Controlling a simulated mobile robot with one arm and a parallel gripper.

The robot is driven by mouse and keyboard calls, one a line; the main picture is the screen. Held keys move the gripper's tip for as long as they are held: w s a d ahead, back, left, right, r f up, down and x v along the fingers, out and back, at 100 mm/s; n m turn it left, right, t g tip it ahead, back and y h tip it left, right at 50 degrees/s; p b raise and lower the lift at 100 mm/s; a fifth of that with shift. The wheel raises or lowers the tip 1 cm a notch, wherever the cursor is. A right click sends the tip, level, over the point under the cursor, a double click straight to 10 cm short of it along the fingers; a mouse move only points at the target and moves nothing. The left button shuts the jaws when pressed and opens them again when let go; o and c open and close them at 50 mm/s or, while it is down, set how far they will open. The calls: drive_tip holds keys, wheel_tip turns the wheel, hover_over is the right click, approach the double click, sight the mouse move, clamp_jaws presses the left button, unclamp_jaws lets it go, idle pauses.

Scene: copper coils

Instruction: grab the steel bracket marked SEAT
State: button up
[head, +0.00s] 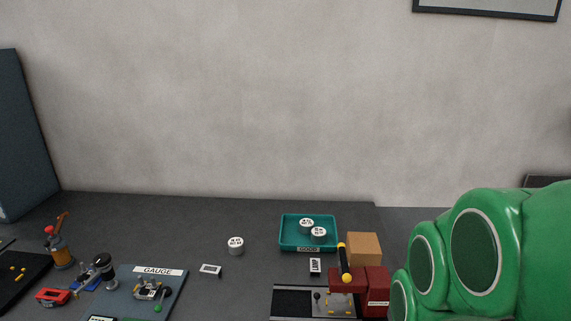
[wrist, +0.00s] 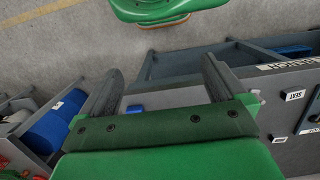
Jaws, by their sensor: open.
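My gripper (wrist: 162,68) is open and empty in the wrist view, its two grey fingers apart above the floor and beside grey framework. In the wrist view a small white label (wrist: 292,95) seems to read SEAT; it lies on a dark grey surface to the right of my fingers. I cannot make out a bracket's shape there. In the head view two small white-faced pieces lie on the bench, one (head: 210,269) left of centre and one (head: 315,266) before the teal tray; their small markings are hard to read. My gripper is out of the head view.
The teal tray (head: 282,241) holds two white-topped round pieces; another (head: 236,246) stands left of it. A cardboard-coloured block (head: 364,248) and a dark red machine (head: 375,286) stand right. A GAUGE board (head: 170,288) is left. The bench's back middle is clear.

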drive_tip(key=w+a+f, duration=0.3)
drive_tip(key=w+a, duration=1.1)
drive_tip(key=w, duration=0.4)
drive_tip(key=shift+n+t, duration=0.7)
drive_tip(key=shift+t, duration=0.2)
drive_tip(key=w+a+f, duration=0.1)
drive_tip(key=a+f, duration=0.2)
drive_tip(key=a, duration=0.5)
drive_tip(key=w+a+f, duration=0.2)
drive_tip(key=a+f, duration=0.2)
drive_tip(key=a, duration=0.5)
drive_tip(key=w+a+f, duration=0.1)
drive_tip(key=a+f, duration=0.2)
drive_tip(key=a, duration=0.6)
drive_tip(key=shift+w+a+f, duration=0.25)
drive_tip(key=shift+w+f, duration=0.05)
drive_tip(key=shift+a+f, duration=0.35)
drive_tip(key=shift+f, duration=0.05)
drive_tip(key=shift+s+f, duration=0.1)
drive_tip(key=shift+f, duration=3.55)
